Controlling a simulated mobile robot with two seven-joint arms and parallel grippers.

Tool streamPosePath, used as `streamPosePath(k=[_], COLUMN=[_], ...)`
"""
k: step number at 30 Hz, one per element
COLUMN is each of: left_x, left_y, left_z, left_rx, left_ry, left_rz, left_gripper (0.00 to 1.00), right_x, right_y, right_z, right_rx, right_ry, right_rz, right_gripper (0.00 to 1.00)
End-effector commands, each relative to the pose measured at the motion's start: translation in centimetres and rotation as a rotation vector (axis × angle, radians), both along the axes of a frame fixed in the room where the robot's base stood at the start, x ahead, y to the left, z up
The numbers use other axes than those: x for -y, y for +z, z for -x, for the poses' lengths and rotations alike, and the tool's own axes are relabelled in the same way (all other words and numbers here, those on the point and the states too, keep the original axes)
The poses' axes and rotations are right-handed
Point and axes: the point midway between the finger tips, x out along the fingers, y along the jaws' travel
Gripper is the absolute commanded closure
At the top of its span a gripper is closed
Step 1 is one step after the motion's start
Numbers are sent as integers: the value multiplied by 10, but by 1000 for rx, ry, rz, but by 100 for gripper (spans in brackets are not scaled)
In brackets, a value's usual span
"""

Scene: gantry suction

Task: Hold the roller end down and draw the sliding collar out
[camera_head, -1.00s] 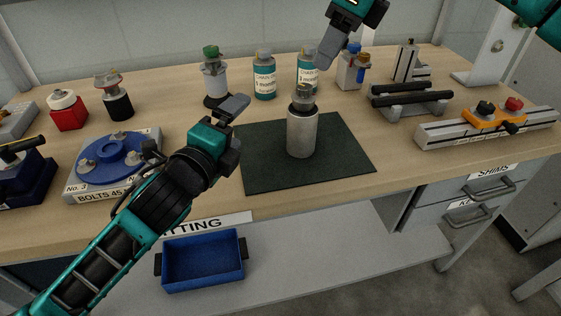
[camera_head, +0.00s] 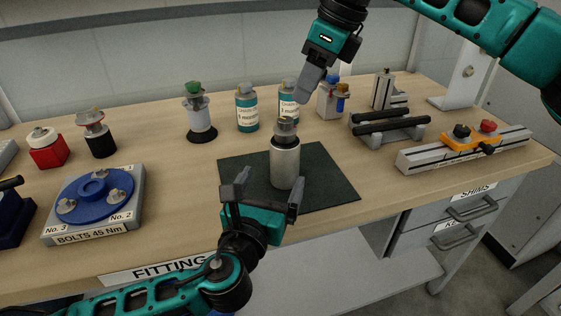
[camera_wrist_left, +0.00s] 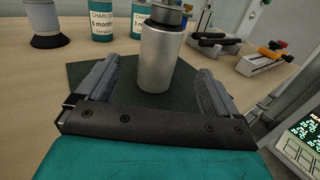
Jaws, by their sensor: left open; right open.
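A silver cylinder (camera_head: 285,163) stands upright on a dark green mat (camera_head: 330,183), with a narrower grey metal end (camera_head: 286,130) on top. I cannot tell for sure which part is the collar and which the roller end. My left gripper (camera_head: 268,188) is open and empty in front of the cylinder. In the left wrist view the cylinder (camera_wrist_left: 157,60) stands just beyond and between the two spread fingers (camera_wrist_left: 157,85), apart from both. My right gripper (camera_head: 305,95) points down, above and slightly right of the cylinder's top, not touching it; the gap between its fingers is hidden.
A blue flange block (camera_head: 95,195) lies to the left. Behind the mat stand teal bottles (camera_head: 247,108) and a green-topped part (camera_head: 198,112). Black bars on a rest (camera_head: 390,128) and an orange clamp on a rail (camera_head: 470,143) are right. The mat around the cylinder is clear.

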Motion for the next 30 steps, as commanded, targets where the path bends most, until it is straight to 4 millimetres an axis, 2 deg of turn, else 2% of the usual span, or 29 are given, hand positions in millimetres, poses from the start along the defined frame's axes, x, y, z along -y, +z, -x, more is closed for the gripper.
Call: streamPosePath(k=[3,9,15,21,28,30], left_x=[7,17,23,26,26,26], left_y=[1,1,0,0,0,0], left_z=[-25,-61,-85,-94,-94,-94], left_rx=[2,0,-1,-3,-2,-2], left_ry=[2,2,1,0,0,0], left_rz=[2,3,4,4,5,5], left_gripper=[6,6,6,6,6,10], right_x=[0,0,0,0,0,0], right_y=[0,0,0,0,0,0], right_z=[0,0,0,0,0,0], right_rx=[0,0,0,0,0,0], right_ry=[0,0,0,0,0,0], right_rz=[0,0,0,0,0,0], right_gripper=[57,57,57,57,57,57])
